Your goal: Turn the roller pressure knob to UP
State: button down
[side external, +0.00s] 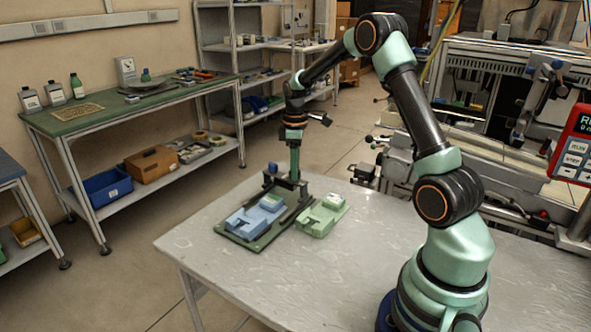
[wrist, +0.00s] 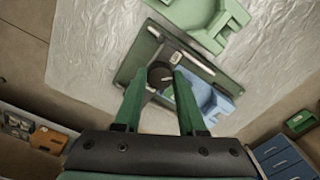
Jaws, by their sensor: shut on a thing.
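The dark round roller pressure knob (wrist: 160,73) shows in the wrist view between my gripper's two green fingers. It sits on a dark green base plate (wrist: 140,50) that also carries a pale bar and a light blue block (wrist: 212,103). My gripper (wrist: 159,80) is shut on the knob, one finger on each side. In the side view my gripper (side external: 293,180) points down at the back of the green base plate (side external: 232,237); the knob is too small to tell there. No marking for UP can be read, so I cannot tell the knob's setting.
A pale green block (side external: 322,215) lies on the grey table (side external: 365,270) to the right of the plate, close to it. A red-framed control panel (side external: 575,145) and machinery stand behind at the right.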

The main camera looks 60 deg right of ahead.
jog(key=shift+r+n, duration=0.1)
jog(key=shift+n, duration=1.1)
jog(key=shift+c, duration=2.4)
grip_release()
notch_tip(320, 180, up, 12)
